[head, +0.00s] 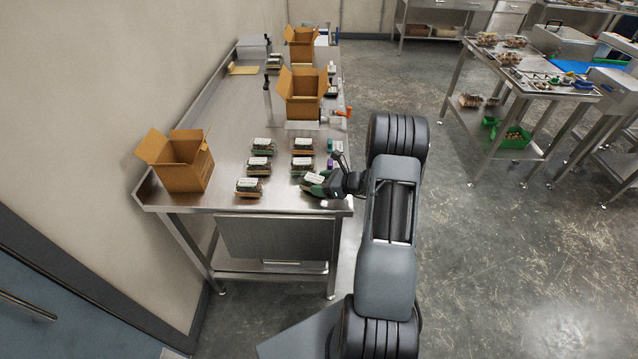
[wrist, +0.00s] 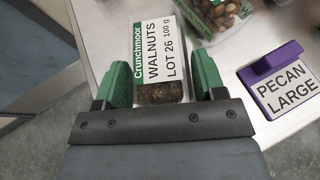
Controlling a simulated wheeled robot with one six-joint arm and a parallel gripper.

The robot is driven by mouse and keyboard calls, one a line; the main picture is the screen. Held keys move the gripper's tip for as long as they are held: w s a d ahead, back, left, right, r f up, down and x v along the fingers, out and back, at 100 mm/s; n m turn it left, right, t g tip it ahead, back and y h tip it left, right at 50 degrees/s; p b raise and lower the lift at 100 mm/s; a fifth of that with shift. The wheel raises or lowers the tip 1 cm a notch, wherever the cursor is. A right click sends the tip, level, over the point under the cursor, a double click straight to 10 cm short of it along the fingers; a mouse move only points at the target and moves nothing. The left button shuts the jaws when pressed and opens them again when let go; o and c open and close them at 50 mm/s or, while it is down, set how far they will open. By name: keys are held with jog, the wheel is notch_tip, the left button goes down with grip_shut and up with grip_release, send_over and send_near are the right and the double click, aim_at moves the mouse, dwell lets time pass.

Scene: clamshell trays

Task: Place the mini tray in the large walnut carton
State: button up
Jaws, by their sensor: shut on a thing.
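My gripper (head: 328,186) is at the front right corner of the steel table. In the wrist view its green fingers (wrist: 161,76) are shut on a clear tray of walnuts (wrist: 160,93), one finger at each side. The tray's label reads Crunchmoor, WALNUTS, LOT 26, 100 g. In the head view the held tray (head: 314,178) shows only in part beside the gripper. Three open cardboard cartons stand on the table: one at the front left (head: 186,174), one in the middle (head: 303,108), one at the back (head: 301,50). I cannot tell which is the large walnut carton.
Several labelled trays stand mid-table, one of them at the front (head: 249,188). A purple block (wrist: 270,62) with a PECAN LARGE sign (wrist: 286,90) is right of the held tray. An orange-handled tool (head: 342,113) lies at the right edge. Bare steel (head: 222,160) lies beside the front left carton.

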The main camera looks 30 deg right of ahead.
jog(key=shift+f, duration=0.15)
jog(key=o, duration=0.5)
jog(key=shift+b, duration=0.3)
jog(key=o, duration=0.5)
jog(key=shift+c, duration=0.2)
